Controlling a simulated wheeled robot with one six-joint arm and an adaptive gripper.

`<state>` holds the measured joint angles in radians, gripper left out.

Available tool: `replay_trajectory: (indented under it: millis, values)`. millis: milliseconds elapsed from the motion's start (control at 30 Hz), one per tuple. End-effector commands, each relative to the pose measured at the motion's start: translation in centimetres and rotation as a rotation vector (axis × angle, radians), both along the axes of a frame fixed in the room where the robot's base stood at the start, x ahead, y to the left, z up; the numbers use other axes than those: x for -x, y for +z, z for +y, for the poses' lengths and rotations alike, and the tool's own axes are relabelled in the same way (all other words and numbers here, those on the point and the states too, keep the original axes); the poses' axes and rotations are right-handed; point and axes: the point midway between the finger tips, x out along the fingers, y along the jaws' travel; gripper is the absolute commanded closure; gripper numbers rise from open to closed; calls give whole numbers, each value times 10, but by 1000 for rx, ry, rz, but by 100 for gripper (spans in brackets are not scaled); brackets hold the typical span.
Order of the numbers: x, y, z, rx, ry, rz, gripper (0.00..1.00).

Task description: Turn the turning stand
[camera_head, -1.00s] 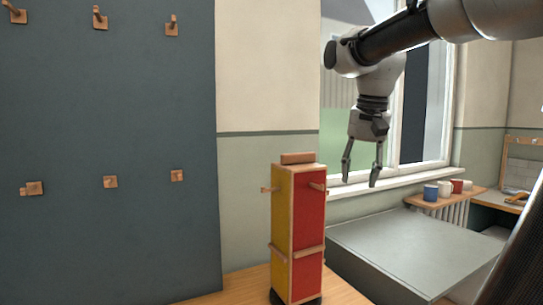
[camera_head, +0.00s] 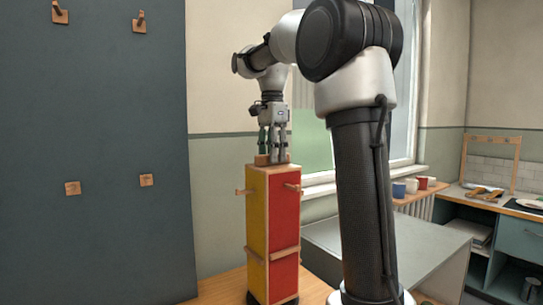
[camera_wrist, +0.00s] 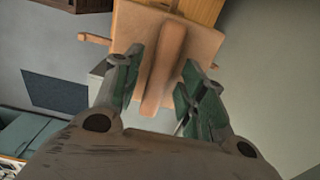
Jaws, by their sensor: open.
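The turning stand (camera_head: 257,225) is a tall box on a dark base, with a yellow face and a red face and wooden pegs on its sides. A wooden bar handle (camera_head: 262,160) sits on its top. My gripper (camera_head: 270,157) points straight down over the top of the stand. In the wrist view, the handle (camera_wrist: 165,65) runs between the two green-padded fingers of my gripper (camera_wrist: 158,95), which are apart with a gap on each side. The stand's top (camera_wrist: 205,45) shows around the handle. The stand's far faces are hidden.
The stand is on a wooden table (camera_head: 225,287). A dark panel (camera_head: 100,130) with wooden pegs stands at the left. A grey box top (camera_head: 440,250) is at the right, with several mugs (camera_head: 410,187) on a shelf behind it. My own arm covers part of the view.

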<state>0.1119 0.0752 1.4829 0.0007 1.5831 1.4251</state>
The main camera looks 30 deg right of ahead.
Motion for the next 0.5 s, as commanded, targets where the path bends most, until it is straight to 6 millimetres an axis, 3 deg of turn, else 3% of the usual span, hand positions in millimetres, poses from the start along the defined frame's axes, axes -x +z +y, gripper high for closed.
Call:
replay_trajectory:
  millis: [333,500]
  values:
    - [0,-7,0,0,1,-1,59]
    - [0,-7,0,0,1,-1,88]
